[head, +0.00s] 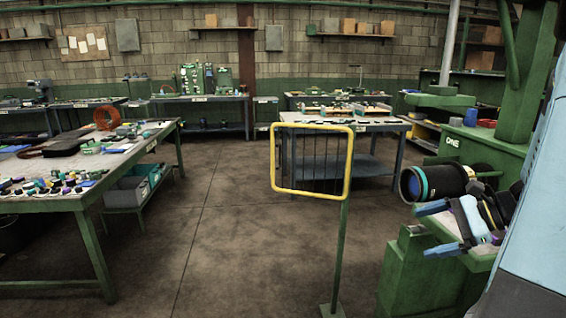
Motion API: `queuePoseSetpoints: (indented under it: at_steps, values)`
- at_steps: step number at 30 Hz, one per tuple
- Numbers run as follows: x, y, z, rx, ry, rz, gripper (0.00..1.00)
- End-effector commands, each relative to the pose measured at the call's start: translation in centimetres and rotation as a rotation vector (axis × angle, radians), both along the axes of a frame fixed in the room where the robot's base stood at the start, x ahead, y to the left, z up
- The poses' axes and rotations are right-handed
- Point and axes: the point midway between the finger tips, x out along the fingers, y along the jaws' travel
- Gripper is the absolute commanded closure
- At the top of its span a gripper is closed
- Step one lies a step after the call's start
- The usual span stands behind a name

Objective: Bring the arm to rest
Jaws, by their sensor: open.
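My gripper (431,230) is at the right of the head view, with its two blue fingers pointing left and spread apart. Nothing shows between the fingertips. A black cylinder (445,182) with a blue ring at its open left end lies horizontally just above the gripper in the picture. Whether the gripper touches it, I cannot tell. A pale blue link of my arm fills the right edge and hides part of what is behind it.
A green machine (480,148) stands at the right. A yellow-framed wire panel (312,160) stands on a green post in the middle. A workbench (84,178) with many small parts is at the left. More benches line the back.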

Motion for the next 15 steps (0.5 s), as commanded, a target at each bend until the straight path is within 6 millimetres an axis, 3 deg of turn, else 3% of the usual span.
queuePoseSetpoints:
  at_steps: [1, 6, 15]
  values:
    - [-0.3, 1.6, 0.5, -0.063, -0.009, 0.069, 0.0]
    - [-2.0, 5.4, 1.5, -0.276, -0.041, 0.291, 0.0]
    - [-5.2, 9.6, 3.7, -0.666, -0.168, 0.645, 0.0]
